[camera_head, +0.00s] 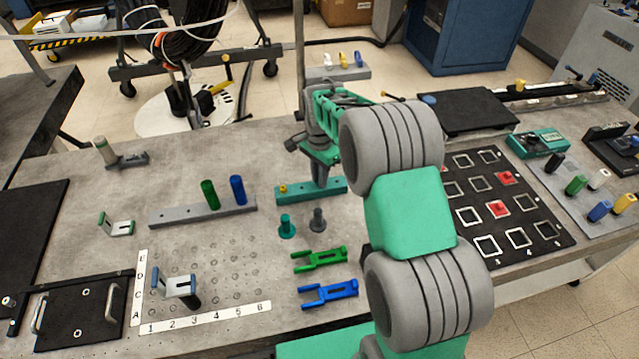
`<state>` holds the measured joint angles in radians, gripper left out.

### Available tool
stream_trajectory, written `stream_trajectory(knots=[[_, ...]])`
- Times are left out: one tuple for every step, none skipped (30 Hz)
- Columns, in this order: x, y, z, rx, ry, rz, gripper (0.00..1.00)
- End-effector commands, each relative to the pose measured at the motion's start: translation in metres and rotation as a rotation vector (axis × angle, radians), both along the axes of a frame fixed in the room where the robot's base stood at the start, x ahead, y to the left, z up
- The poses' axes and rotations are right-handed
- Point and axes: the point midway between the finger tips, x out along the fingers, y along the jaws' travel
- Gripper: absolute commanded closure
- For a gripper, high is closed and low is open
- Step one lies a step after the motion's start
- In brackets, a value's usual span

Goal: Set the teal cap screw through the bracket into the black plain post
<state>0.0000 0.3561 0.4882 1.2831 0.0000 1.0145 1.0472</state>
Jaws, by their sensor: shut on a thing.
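My gripper (320,157) points down over the teal rail (337,188), near the middle of the table. It is shut on a small teal piece, which I take for the teal cap screw; the jaws mostly hide it. I cannot tell whether its lower end is in the rail or just above it. The bracket (178,286), a pale angled piece with a blue edge, is on the hole grid at front left. The black post (193,302) shows under its right side, mostly covered by it.
A teal flanged piece (287,227) and a grey one (318,220) stand in front of the rail. Green (320,260) and blue (329,292) forks lie nearer. A grey bar (175,216) holds tall green and blue pegs. Another bracket (116,225) stands at left.

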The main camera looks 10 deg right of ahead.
Motion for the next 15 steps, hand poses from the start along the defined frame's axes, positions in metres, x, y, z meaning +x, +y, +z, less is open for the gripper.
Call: stream_trajectory(knots=[[0.0,0.0,0.0,0.0,-0.001,0.0,1.0],[0.0,0.0,0.0,0.0,-0.001,0.0,1.0],[0.0,0.0,0.001,0.0,-0.001,0.0,1.0],[0.0,0.0,0.001,0.0,-0.001,0.0,1.0],[0.0,0.0,0.002,0.0,-0.001,0.0,1.0],[0.0,0.0,0.003,0.0,-0.001,0.0,1.0],[0.0,0.0,0.004,0.0,-0.001,0.0,1.0],[0.001,0.0,0.005,0.0,-0.001,0.0,1.0],[0.001,0.0,0.006,0.0,-0.002,0.0,1.0],[0.0,0.0,0.007,0.0,-0.001,0.0,1.0],[0.0,0.0,0.008,0.0,-0.001,0.0,1.0],[0.0,0.0,0.009,0.0,-0.001,0.0,1.0],[0.0,0.0,0.01,0.0,-0.001,0.0,1.0],[0.0,0.0,0.011,0.0,-0.001,0.0,1.0],[0.0,0.0,0.012,0.0,-0.001,0.0,1.0]])
